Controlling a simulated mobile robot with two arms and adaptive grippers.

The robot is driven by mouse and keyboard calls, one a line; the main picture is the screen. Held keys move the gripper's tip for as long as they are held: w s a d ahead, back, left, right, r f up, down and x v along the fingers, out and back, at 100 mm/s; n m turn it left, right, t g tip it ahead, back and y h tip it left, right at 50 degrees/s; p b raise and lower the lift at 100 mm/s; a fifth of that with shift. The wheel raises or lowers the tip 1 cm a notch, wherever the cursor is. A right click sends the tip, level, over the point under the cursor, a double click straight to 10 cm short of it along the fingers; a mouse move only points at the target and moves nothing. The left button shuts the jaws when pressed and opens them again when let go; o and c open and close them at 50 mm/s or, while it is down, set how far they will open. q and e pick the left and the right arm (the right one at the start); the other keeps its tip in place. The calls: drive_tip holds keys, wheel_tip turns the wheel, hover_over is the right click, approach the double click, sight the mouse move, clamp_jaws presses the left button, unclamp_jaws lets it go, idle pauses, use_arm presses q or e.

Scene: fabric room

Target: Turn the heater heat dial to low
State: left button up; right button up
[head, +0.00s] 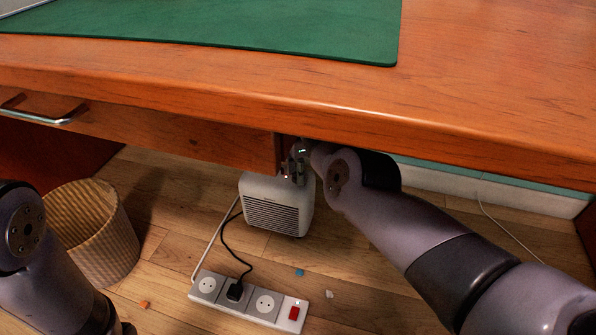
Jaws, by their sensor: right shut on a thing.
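The heater (278,216) is a small white box with a dark slatted grille, standing on the floor under the desk. My right gripper (298,176) reaches under the desk edge and is at the heater's top right. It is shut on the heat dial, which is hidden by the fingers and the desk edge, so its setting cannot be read. My left arm comes in at the lower left, and its gripper is out of the picture.
The wooden desk (480,90) with a green mat (250,25) overhangs the heater. A drawer (160,130) is beside it. A power strip (250,300) with a plugged-in black cord lies in front. A wicker basket (95,235) stands left. Small scraps lie on the floor.

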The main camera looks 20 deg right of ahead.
idle(0.5)
drive_tip(key=o, duration=0.9)
wheel_tip(320, 180, up, 8)
drive_tip(key=shift+f, duration=0.25)
drive_tip(key=shift+f, duration=0.1)
